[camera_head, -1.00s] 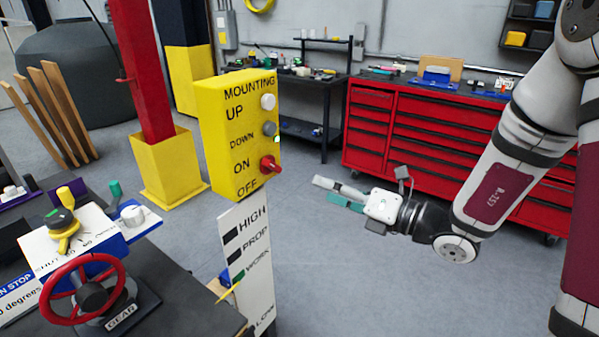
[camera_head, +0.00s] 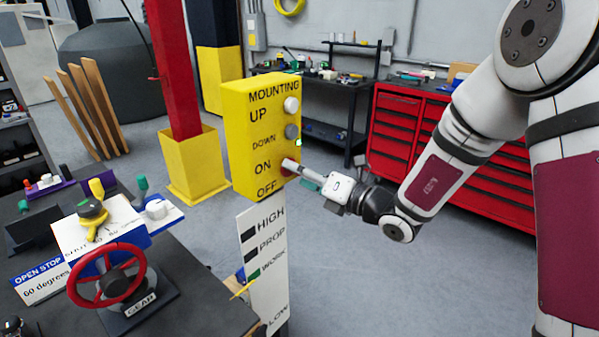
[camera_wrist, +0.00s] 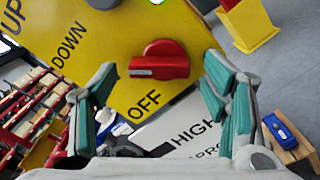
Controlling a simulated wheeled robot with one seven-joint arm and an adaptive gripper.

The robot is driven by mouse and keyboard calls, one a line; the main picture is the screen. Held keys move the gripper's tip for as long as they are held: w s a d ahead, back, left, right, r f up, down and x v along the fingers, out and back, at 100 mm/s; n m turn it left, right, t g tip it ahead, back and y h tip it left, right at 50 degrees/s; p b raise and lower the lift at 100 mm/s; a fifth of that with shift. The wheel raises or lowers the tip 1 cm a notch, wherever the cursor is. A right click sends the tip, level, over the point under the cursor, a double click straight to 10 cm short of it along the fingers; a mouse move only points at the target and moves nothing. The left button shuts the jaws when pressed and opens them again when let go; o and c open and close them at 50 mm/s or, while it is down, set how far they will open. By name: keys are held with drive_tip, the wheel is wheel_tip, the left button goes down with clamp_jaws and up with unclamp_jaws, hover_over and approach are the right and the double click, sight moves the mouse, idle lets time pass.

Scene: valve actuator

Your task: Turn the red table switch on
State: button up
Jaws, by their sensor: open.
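The red switch (camera_wrist: 160,61) is a rotary knob on the front of the yellow box (camera_head: 240,129), between the words ON and OFF. In the wrist view its grip bar lies about level, with a pale mark at its left end. In the head view the switch (camera_head: 288,167) is mostly hidden by my fingers. My gripper (camera_head: 303,173) is in front of the switch. In the wrist view my gripper (camera_wrist: 168,88) is open, its teal-padded fingers on either side of the knob and apart from it. I cannot tell the exact depth between them.
A white button (camera_head: 291,104) and a grey button (camera_head: 292,131) sit above the switch. The white HIGH/LOW panel (camera_head: 263,265) stands below the box. A table with a red handwheel (camera_head: 107,276) is at left. The floor right of the panel is clear.

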drive_tip(key=shift+w+a, duration=0.2)
drive_tip(key=shift+a, duration=0.1)
drive_tip(key=shift+c, duration=0.5)
drive_tip(key=c, duration=1.1)
drive_tip(key=shift+o, duration=0.2)
